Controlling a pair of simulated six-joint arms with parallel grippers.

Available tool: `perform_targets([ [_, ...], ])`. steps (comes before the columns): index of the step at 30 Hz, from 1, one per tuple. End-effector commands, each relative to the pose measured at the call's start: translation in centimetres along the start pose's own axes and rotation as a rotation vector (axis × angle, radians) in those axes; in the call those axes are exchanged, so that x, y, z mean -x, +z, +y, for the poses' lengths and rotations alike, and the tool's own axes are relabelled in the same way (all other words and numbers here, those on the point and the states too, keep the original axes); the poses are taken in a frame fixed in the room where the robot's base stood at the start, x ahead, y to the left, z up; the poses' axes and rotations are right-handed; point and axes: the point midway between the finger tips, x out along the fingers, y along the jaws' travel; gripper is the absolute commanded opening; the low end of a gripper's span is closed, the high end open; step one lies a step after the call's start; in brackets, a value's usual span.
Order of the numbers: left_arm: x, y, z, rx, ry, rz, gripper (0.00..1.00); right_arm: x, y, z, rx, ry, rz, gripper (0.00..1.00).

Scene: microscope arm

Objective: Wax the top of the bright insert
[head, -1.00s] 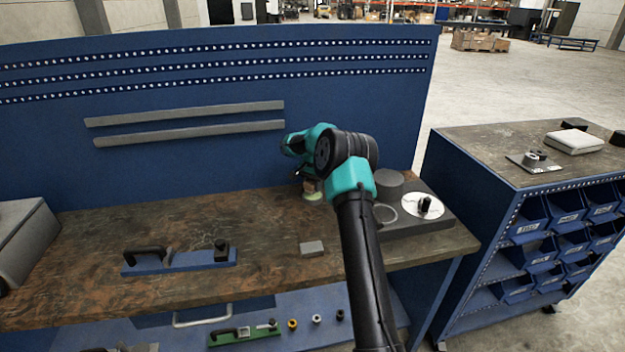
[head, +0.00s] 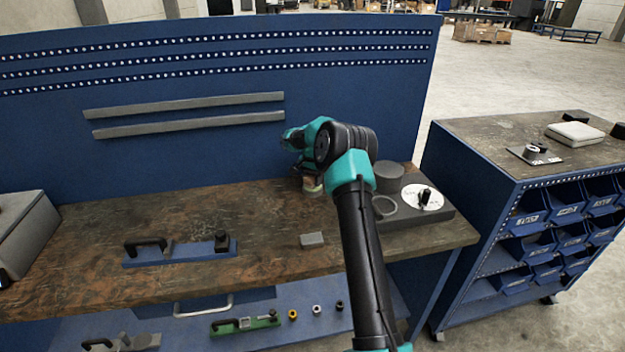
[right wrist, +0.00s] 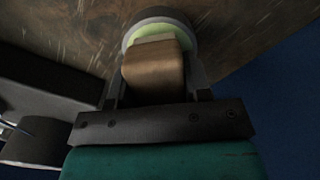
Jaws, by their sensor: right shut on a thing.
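My right gripper (head: 309,180) is low over the back of the bench, just left of the grey base. In the right wrist view my right gripper (right wrist: 157,80) is shut on a brown block (right wrist: 154,68). A pale green round face (right wrist: 158,38) inside a grey ring lies just past the block's end. I cannot tell whether they touch. Small inserts stand on the lower shelf: a yellow one (head: 293,314), a silver bright one (head: 316,309) and a black one (head: 339,305). The left gripper is out of view.
A green fixture (head: 262,323) with a black handle lies left of the inserts. A blue fixture (head: 190,257) and a small grey block (head: 312,240) are on the bench (head: 90,255). A white disc (head: 413,199) sits on the grey base (head: 440,214) at right.

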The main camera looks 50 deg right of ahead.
Motion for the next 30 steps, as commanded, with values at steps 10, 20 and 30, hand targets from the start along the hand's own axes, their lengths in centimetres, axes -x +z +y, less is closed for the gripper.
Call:
perform_targets([
  [10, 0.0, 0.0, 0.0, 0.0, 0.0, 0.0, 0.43, -0.32, 0.0, 0.0, 0.0, 0.0, 0.0, 0.25],
  [20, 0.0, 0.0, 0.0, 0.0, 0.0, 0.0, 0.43, -0.63, -0.01, 0.0, 0.0, 0.0, 0.0, 0.25],
  [30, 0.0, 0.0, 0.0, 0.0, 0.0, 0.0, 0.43, -0.94, 0.0, 0.01, 0.0, 0.001, 0.0, 0.25],
])
